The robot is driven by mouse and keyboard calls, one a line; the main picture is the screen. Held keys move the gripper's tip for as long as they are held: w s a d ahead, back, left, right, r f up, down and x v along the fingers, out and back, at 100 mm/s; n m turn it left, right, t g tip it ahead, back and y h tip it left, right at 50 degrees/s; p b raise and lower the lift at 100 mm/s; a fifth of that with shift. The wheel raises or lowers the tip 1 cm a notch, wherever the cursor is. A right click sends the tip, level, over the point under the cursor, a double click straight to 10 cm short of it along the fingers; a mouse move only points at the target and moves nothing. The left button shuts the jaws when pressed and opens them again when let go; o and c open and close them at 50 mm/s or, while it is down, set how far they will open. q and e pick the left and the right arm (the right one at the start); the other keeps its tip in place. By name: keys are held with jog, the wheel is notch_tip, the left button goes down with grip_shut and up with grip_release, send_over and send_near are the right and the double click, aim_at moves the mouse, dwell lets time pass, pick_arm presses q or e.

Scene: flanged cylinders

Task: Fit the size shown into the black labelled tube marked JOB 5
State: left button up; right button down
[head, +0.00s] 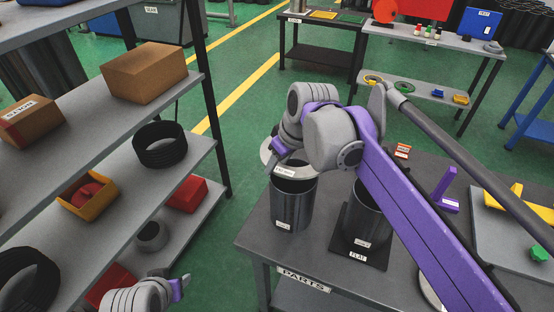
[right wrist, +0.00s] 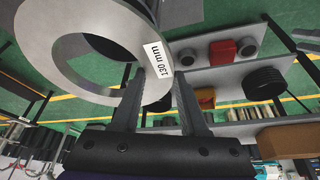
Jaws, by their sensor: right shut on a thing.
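My right gripper (head: 279,148) is shut on a grey flanged cylinder (head: 269,153) above the left black tube (head: 293,207). In the right wrist view, my right gripper (right wrist: 160,85) grips the rim of the wide grey flange (right wrist: 35,65), beside a label reading 130 mm (right wrist: 158,60). The flange is close over the tube's mouth; I cannot tell whether they touch. A second black tube (head: 365,222) stands to the right, partly hidden by my right arm. Both tubes bear small labels too small to read surely. My left gripper (head: 177,289) is low at the left, its fingers unclear.
The tubes stand on a dark table (head: 258,237) marked PARTS. The right tube is on a black plate (head: 364,258) marked FLAT. Left, a grey shelf (head: 110,190) holds boxes and black rings. Behind, another table (head: 440,42) carries several small parts. Green floor lies between.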

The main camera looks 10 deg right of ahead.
jog(key=shift+w, duration=0.1)
jog(key=shift+w+f, duration=0.1)
jog(key=shift+f, duration=0.4)
jog(key=shift+f+b, duration=0.9)
jog(key=shift+f, duration=0.6)
pick_arm(q)
jog(key=shift+g, duration=0.3)
jog(key=f, duration=0.1)
jog(key=s+f, duration=0.1)
jog(key=f, duration=0.1)
jog(key=s+f+b, duration=0.1)
jog(key=shift+s+f, duration=0.15)
jog(key=shift+f, duration=0.1)
pick_arm(e)
notch_tip(320, 180, down, 3)
jog(key=shift+r, duration=0.1)
pick_arm(q)
jog(key=shift+w+r, duration=0.2)
jog(key=shift+r, duration=0.05)
jog(key=shift+s+f+b, duration=0.3)
jog(key=shift+f, duration=0.25)
pick_arm(e)
jog(key=shift+f, duration=0.75)
jog(key=shift+c, duration=1.8)
grip_release()
